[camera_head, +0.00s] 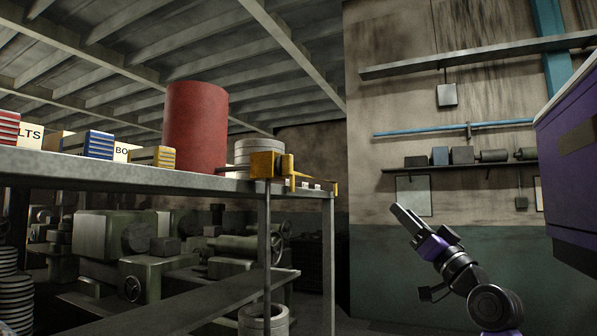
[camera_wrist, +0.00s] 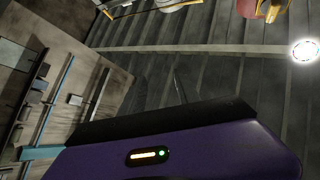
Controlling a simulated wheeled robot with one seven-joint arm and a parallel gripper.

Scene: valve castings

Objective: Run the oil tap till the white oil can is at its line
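A yellow tap (camera_head: 268,166) sits at the front edge of a grey bench, near its right end, with a yellow arm reaching right. A large red drum (camera_head: 196,125) stands on the bench behind it to the left. A pale ribbed cylinder (camera_head: 243,152) stands just behind the tap; I cannot tell whether it is the white oil can. The wrist view mostly shows ceiling.
The bench (camera_head: 90,168) carries several small labelled boxes (camera_head: 99,145) at left. A pale ringed piece (camera_head: 263,320) is low under the bench. Green machines (camera_head: 140,255) stand behind. Open space lies between the bench and my arm.

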